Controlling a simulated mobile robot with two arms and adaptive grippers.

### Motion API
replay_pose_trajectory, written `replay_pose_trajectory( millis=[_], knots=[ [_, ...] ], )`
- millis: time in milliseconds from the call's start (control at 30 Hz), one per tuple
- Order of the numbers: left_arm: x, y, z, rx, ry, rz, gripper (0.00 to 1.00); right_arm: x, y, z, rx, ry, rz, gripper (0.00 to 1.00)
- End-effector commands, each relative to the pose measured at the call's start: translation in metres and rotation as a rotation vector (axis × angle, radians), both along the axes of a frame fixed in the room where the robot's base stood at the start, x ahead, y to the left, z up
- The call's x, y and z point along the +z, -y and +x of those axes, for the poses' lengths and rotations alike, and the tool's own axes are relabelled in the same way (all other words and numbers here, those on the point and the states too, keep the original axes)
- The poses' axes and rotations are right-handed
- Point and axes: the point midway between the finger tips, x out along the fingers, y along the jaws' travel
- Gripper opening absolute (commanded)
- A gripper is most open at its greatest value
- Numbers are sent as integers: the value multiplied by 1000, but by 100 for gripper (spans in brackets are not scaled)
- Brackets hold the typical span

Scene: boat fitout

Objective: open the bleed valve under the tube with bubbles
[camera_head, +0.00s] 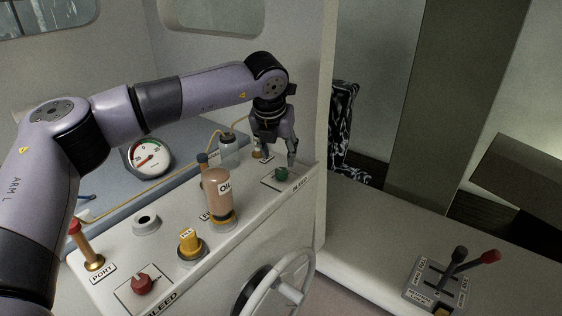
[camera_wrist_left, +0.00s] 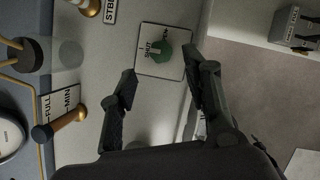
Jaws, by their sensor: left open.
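A green bleed valve knob (camera_head: 281,174) sits on a square plate at the console's far right end. In the left wrist view the green knob (camera_wrist_left: 162,54) has a white mark, with SHUT printed beside it. My left gripper (camera_head: 276,160) is open and empty above this knob; in the wrist view its fingertips (camera_wrist_left: 159,66) lie either side of it, apart from it. A red bleed valve knob (camera_head: 141,284) is at the near end, by the PORT tube (camera_head: 83,243). The STBD tube's brass base (camera_wrist_left: 88,5) shows near the green knob. I cannot make out bubbles in either tube.
An OIL bottle (camera_head: 219,188), a yellow FILL cap (camera_head: 190,244) and a clear jar (camera_head: 228,154) stand on the console. A round gauge (camera_head: 148,156) is behind. A steering wheel (camera_head: 275,291) is in front, and throttle levers (camera_head: 459,255) are at right.

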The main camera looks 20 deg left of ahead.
Motion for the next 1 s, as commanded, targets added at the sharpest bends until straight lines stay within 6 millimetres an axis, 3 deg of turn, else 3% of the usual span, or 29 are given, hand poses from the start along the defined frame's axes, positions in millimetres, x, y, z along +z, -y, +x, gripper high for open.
replay_pose_trajectory(
  millis=[200,400,767,1000],
  knots=[
    [-37,0,16,-1,-2,2,44,19,0,2,0,2,0,40],
    [-59,-1,25,0,-1,0,44,25,0,2,0,2,0,40],
    [-65,-1,27,-1,1,0,44,25,0,2,0,3,1,40],
    [-65,-1,27,0,1,0,29,25,0,2,0,3,1,40]
  ],
)
